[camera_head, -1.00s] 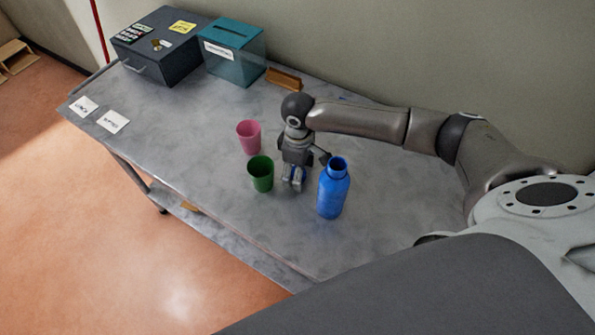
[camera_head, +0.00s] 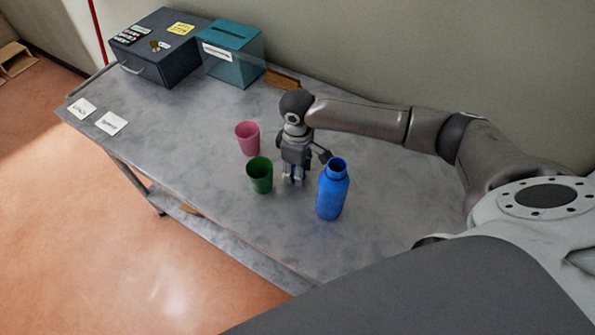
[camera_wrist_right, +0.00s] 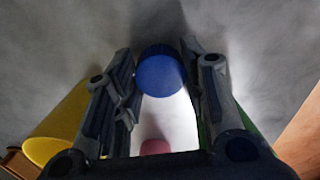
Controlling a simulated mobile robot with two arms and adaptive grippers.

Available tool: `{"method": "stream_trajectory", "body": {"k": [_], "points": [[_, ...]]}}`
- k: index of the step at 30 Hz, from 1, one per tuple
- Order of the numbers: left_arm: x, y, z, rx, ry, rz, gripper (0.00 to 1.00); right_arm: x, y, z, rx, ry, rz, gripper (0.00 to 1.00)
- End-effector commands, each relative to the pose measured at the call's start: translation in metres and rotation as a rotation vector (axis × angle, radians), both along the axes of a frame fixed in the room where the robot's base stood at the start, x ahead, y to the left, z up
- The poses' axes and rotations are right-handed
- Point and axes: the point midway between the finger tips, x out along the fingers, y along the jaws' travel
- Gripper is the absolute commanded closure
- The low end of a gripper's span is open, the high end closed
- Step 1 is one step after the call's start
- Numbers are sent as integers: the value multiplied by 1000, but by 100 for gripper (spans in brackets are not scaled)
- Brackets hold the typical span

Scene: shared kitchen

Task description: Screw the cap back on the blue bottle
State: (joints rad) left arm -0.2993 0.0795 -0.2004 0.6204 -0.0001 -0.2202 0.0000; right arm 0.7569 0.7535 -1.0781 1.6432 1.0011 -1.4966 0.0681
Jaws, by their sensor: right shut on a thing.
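The blue bottle (camera_head: 332,190) stands upright on the grey table, its open neck showing with no cap on it. My right gripper (camera_head: 293,180) points down just left of the bottle, apart from it. In the right wrist view, my right gripper (camera_wrist_right: 160,68) is shut on the round blue cap (camera_wrist_right: 160,74), which sits between its fingertips. In the head view the cap is mostly hidden by the fingers. I cannot tell whether the cap touches the table. My left gripper is not in view.
A green cup (camera_head: 260,176) stands close left of my right gripper, with a pink cup (camera_head: 247,138) behind it. A yellow object (camera_wrist_right: 55,128) shows in the wrist view. Boxes (camera_head: 158,48) stand at the back left. The table's front right is clear.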

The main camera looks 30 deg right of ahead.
Motion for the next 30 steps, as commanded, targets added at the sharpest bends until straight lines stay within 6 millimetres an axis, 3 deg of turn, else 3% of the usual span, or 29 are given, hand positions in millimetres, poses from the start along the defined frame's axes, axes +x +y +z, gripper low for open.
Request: {"method": "stream_trajectory", "body": {"k": [4, 14, 24, 30], "points": [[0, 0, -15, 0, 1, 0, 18, 1, 1, 19, 3, -5, 2, 73], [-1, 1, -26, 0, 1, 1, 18, -19, 50, 81, 4, -5, 7, 73], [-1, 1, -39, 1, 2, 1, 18, -43, 109, 108, 4, -2, 6, 73], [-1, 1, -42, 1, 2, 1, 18, -51, 125, 117, 2, -1, 2, 73]]}}
